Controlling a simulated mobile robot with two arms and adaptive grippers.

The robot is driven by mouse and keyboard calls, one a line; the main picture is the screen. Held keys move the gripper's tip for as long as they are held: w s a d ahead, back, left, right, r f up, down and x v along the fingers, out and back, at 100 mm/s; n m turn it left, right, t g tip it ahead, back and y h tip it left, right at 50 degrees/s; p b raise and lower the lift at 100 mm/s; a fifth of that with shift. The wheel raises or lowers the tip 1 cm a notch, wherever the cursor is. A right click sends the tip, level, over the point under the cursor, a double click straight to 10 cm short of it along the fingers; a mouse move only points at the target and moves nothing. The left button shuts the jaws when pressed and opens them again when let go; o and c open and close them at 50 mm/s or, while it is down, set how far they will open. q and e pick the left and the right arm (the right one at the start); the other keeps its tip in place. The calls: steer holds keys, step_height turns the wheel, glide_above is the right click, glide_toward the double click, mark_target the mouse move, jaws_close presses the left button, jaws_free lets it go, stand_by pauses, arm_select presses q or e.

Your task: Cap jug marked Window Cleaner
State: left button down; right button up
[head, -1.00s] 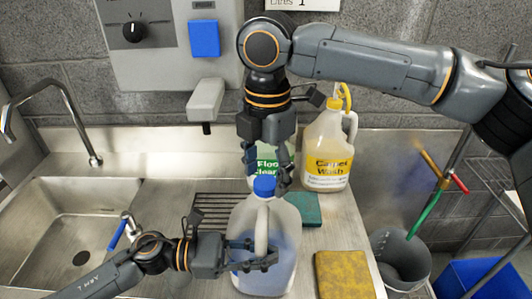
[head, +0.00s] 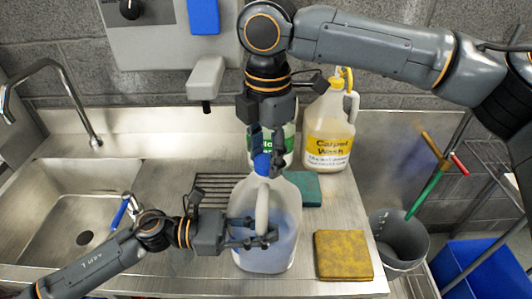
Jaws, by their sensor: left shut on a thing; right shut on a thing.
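A translucent jug (head: 287,215) with blue liquid stands upright on the steel counter; no label on it faces me. Its pale handle points towards me. My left gripper (head: 262,238) is shut on the jug at its handle, low on the near side. A blue cap (head: 262,166) sits at the top of the jug's neck. My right gripper (head: 266,157) comes down from above and is shut on the cap, its fingers on either side. I cannot tell whether the cap is threaded on; the fingers and cap hide the neck.
A Carpet Wash jug (head: 330,130) and a partly hidden green-labelled jug (head: 289,145) stand behind. A green pad (head: 306,190) and a yellow pad (head: 343,255) lie to the right. A sink (head: 60,205) is at left, a grey bucket (head: 400,243) beyond the counter's right edge.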

arm_select(q)
steer(key=shift+f, duration=0.1)
arm_select(e)
steer(key=m, duration=0.6)
steer(key=shift+f, duration=0.1)
steer(key=m, duration=0.7)
steer(key=o, duration=1.3)
steer(key=shift+r, duration=2.3)
steer(key=shift+c, duration=0.4)
step_height(320, 180, up, 4)
steer(key=n, duration=0.5)
steer(key=shift+d+f+n, duration=0.1)
steer(key=shift+f+n, duration=0.15)
steer(key=shift+n, duration=0.05)
